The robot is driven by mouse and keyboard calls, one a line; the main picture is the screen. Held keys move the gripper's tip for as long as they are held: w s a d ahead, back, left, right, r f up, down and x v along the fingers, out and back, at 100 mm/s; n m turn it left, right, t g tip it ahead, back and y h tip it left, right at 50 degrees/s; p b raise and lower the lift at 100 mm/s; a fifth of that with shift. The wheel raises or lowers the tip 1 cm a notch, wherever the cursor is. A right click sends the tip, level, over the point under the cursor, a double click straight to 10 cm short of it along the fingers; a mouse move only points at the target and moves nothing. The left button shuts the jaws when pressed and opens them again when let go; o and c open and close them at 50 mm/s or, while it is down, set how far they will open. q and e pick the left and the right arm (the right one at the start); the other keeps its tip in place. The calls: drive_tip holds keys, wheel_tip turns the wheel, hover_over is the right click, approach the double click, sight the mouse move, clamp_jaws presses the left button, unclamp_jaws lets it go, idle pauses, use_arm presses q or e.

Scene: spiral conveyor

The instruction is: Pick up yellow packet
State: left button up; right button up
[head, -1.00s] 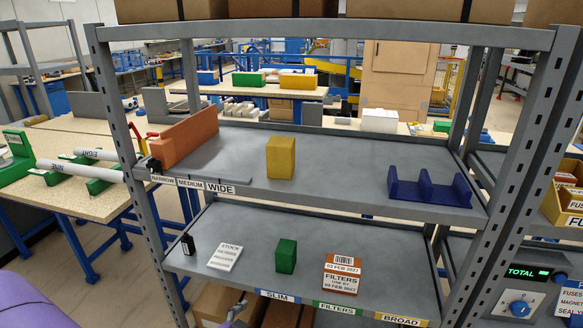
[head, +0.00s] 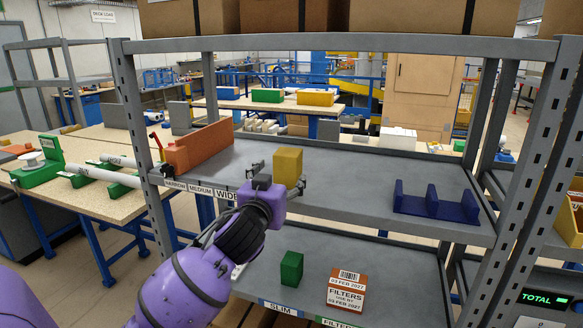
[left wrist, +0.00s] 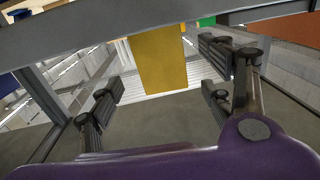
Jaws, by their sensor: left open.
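The yellow packet (head: 288,163) stands upright on the upper shelf (head: 345,178), near its front edge. In the left wrist view the yellow packet (left wrist: 160,60) shows in the gap between my two fingers. My left gripper (head: 278,178) is open in front of the packet, with one finger to each side of it in the picture. In the left wrist view the gripper (left wrist: 160,78) is spread and empty, and I see no finger touching the packet. The packet's lower part is partly hidden by the gripper in the head view. My right gripper is not in view.
An orange block (head: 200,148) stands left of the packet, and a blue divided holder (head: 436,202) stands right on the same shelf. The shelf between packet and holder is clear. Below are a green block (head: 291,268) and an orange-white filters packet (head: 347,290). Grey posts flank the rack.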

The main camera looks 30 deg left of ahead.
sight(285, 170)
use_arm(q)
drive_tip(key=shift+w+a+r, duration=0.2)
drive_tip(key=shift+w, duration=0.45)
drive_tip(key=shift+w+r, duration=0.1)
drive_tip(key=shift+w, duration=0.25)
drive_tip(key=shift+w+a+r, duration=0.1)
drive_tip(key=shift+w+a, duration=0.05)
drive_tip(key=shift+w, duration=0.1)
drive_tip(key=x, duration=0.4)
drive_tip(key=shift+w+a, duration=0.25)
drive_tip(key=shift+w+a+f, duration=0.15)
drive_tip(key=shift+w+f, duration=0.1)
drive_tip(key=shift+w, duration=0.2)
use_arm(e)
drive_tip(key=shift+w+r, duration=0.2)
use_arm(q)
drive_tip(key=c, duration=1.4)
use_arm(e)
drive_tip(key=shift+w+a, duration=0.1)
